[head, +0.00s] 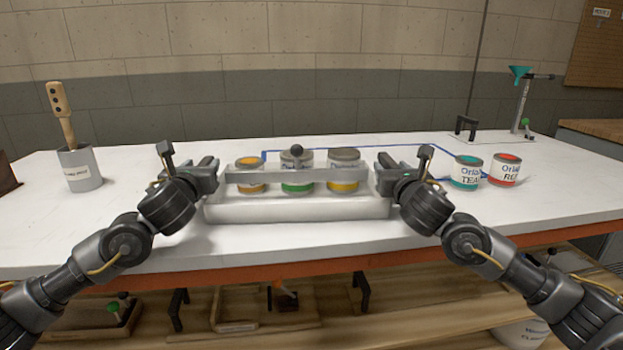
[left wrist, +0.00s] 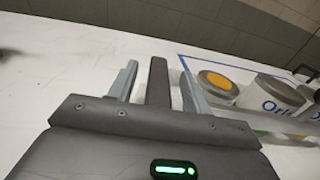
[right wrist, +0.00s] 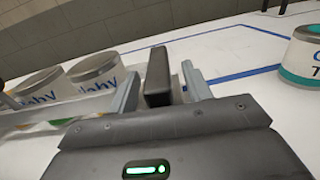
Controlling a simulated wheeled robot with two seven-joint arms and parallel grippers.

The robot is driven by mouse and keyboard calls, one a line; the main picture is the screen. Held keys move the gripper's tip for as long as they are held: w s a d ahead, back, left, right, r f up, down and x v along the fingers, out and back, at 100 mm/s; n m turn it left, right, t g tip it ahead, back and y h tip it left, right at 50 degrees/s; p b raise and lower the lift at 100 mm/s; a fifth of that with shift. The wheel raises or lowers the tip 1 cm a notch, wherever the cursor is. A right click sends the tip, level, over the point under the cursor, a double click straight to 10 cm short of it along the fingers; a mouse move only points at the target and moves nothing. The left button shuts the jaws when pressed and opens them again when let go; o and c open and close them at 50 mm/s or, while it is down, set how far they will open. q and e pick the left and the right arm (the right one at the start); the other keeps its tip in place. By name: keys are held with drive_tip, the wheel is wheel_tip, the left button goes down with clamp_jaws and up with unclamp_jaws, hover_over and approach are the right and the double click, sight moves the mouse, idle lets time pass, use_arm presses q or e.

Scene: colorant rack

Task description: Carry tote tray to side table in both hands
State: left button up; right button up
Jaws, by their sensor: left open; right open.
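The tote tray (head: 300,209), pale grey with a raised front bar, stands on the white workbench with three labelled cans in it: an orange-topped can (head: 249,175), a green-banded can (head: 297,172) and a yellow-banded can (head: 344,170). My left gripper (head: 212,172) is at its left end, and my right gripper (head: 384,173) is at its right end. In the left wrist view, a dark upright handle (left wrist: 158,82) stands between the open fingers. In the right wrist view, another dark handle (right wrist: 158,78) stands between the open fingers, close to one finger.
A teal can (head: 466,173) and a red can (head: 504,170) stand right of my right gripper. A grey pot (head: 80,170) with a wooden-handled tool is at far left. A wooden-topped surface (head: 598,128) shows at the right edge. The bench front is clear.

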use_arm(q)
drive_tip(key=shift+w, duration=0.65)
use_arm(e)
drive_tip(key=shift+w, duration=0.7)
use_arm(q)
clamp_jaws()
use_arm(e)
clamp_jaws()
